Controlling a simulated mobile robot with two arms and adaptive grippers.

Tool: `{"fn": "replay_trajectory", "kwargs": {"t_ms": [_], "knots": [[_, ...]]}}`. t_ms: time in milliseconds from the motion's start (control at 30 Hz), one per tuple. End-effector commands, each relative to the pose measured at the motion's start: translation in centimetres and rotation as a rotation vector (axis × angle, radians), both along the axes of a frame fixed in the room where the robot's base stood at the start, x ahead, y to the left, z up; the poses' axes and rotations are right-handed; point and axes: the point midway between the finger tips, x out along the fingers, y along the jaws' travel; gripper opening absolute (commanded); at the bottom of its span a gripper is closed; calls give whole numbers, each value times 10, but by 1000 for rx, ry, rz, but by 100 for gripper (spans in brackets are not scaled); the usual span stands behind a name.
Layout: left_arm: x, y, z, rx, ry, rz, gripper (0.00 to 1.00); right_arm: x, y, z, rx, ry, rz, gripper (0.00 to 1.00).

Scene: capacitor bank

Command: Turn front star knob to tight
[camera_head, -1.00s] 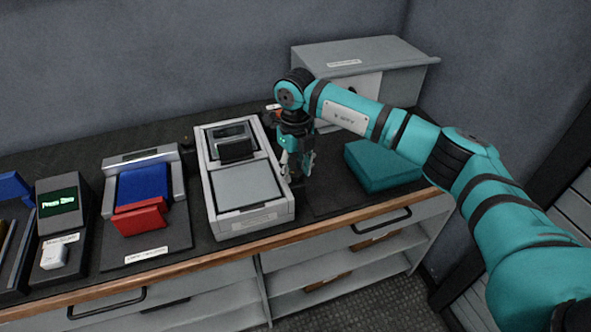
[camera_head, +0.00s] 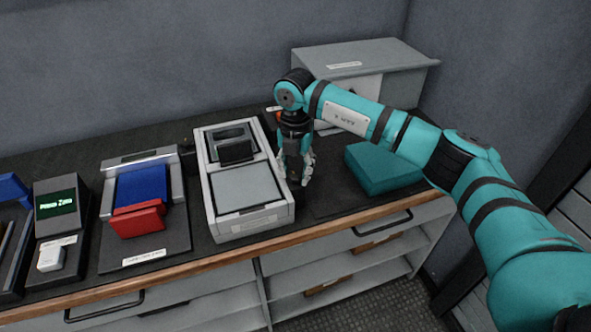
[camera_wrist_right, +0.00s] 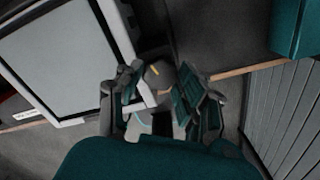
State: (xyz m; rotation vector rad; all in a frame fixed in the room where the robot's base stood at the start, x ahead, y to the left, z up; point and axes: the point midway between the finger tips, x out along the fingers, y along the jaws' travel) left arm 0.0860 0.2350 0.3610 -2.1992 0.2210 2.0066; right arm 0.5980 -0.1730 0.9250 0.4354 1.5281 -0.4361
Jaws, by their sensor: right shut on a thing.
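My right gripper (camera_head: 295,178) points down beside the right side of the pale grey framed unit (camera_head: 246,222). In the right wrist view, the gripper (camera_wrist_right: 163,92) has its two fingers on either side of a grey rounded knob (camera_wrist_right: 159,76) with a yellow mark, and it is shut on it. The knob sits by the corner of the framed unit (camera_wrist_right: 122,28). The fingers hide the knob's sides, and the knob cannot be made out in the head view. Any label for tight is not readable. My left gripper is not in view.
A teal block (camera_head: 383,166) lies right of the gripper on the dark bench top. A grey box (camera_head: 400,67) stands behind. A stand with blue and red blocks (camera_head: 140,217) and a unit with a green-lit display (camera_head: 58,203) are to the left. The bench's wooden edge (camera_head: 195,264) runs in front.

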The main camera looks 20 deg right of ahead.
Motion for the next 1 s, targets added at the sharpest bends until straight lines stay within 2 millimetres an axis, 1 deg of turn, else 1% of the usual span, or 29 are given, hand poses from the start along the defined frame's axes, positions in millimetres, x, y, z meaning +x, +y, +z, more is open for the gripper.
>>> {"fn": "replay_trajectory", "kwargs": {"t_ms": [200,400,633,1000], "knots": [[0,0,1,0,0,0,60,2,0,2,0,-6,-161,4],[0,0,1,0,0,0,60,2,0,2,1,-7,-260,4],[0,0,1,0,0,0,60,2,0,2,1,-7,-315,4],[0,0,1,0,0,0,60,2,0,3,2,-7,-327,4]]}}
